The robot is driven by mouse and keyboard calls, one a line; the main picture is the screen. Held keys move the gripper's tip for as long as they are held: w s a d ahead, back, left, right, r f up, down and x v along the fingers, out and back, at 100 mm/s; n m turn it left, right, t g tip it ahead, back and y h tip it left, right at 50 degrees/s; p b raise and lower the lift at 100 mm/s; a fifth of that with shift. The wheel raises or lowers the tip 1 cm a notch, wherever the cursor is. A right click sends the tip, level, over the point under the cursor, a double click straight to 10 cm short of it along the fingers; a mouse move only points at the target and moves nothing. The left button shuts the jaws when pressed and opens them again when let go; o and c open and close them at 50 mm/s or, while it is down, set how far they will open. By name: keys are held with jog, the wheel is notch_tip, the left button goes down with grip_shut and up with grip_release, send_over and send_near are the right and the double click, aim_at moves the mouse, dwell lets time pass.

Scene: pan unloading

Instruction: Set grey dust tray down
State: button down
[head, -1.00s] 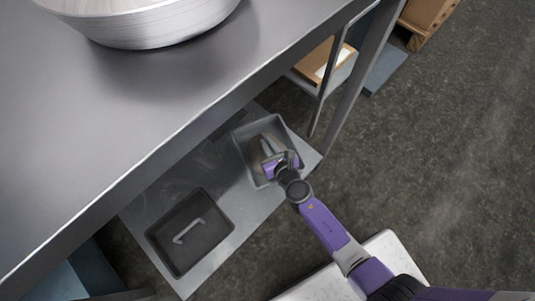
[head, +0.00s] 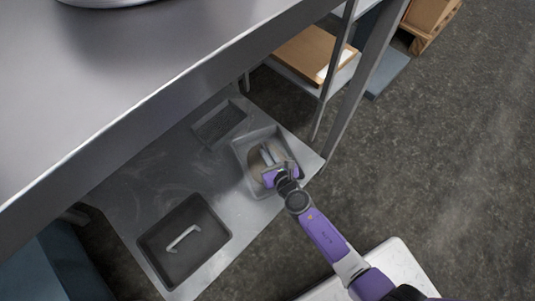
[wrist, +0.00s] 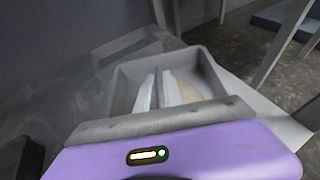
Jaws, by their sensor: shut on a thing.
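The grey dust tray (head: 243,166) is an open box with tan material inside, at the right end of the metal lower shelf. It also shows in the wrist view (wrist: 122,92). My gripper (head: 267,157) reaches into it and is shut on it. In the wrist view, both fingers of my gripper (wrist: 157,90) are inside the tray, close together on either side of a thin dark upright part. The tray looks level, on or just above the shelf; I cannot tell whether its base touches.
The lower shelf (head: 130,185) has bare room between the trays. A dark tray (head: 205,245) with a pale handle stands at the front left, and a dark rectangular grate (head: 220,122) lies behind. The steel table (head: 150,70) overhangs the shelf, and a table leg (head: 352,100) stands right.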

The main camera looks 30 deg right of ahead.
jog(key=c, duration=1.5)
grip_release()
jog(key=shift+f, duration=0.1)
jog(key=shift+s+r, duration=0.2)
jog(key=p+v, duration=0.3)
jog(key=v, duration=0.8)
jog(key=shift+s, duration=0.3)
